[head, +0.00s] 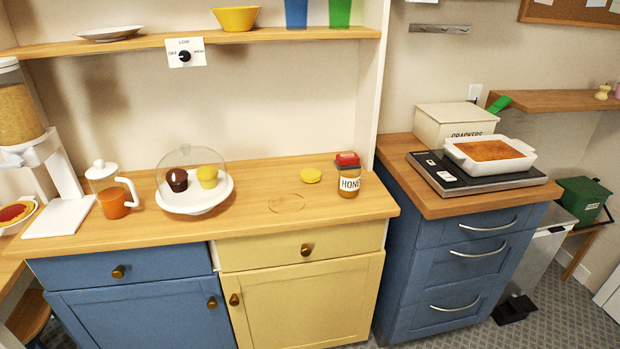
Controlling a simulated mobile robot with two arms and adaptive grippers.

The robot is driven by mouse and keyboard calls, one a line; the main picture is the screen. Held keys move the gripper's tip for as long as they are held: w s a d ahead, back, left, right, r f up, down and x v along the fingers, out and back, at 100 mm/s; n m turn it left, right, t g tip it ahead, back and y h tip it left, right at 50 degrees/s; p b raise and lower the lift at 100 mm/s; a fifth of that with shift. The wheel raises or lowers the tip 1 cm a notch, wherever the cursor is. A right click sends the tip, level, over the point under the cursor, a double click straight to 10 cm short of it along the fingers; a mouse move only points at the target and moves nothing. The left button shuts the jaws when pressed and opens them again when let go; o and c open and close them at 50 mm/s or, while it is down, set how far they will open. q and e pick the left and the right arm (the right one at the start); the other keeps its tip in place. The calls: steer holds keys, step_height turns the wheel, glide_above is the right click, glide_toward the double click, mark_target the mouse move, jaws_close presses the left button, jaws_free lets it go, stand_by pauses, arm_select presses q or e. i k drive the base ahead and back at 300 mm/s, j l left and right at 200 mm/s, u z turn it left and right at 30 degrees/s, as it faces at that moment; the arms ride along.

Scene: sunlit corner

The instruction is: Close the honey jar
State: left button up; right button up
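The honey jar (349,184) stands upright near the right end of the wooden counter, with a white label reading HONEY. Neither of my grippers is in view.
A yellow round piece (311,175) lies left of the jar. A thin ring outline (287,204) marks the bare counter in front. A glass dome covers two cupcakes on a white stand (195,203). A shelf (190,40) runs above.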

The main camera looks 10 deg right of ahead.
mark_target(349, 181)
steer(key=i+l+u, duration=0.25)
steer(key=i+l, duration=0.15)
steer(key=l, duration=0.2)
steer(key=i+l+u, duration=0.25)
steer(key=l, duration=0.4)
steer(key=i+l+u, duration=0.25)
steer(key=l, duration=0.5)
steer(key=i, duration=0.1)
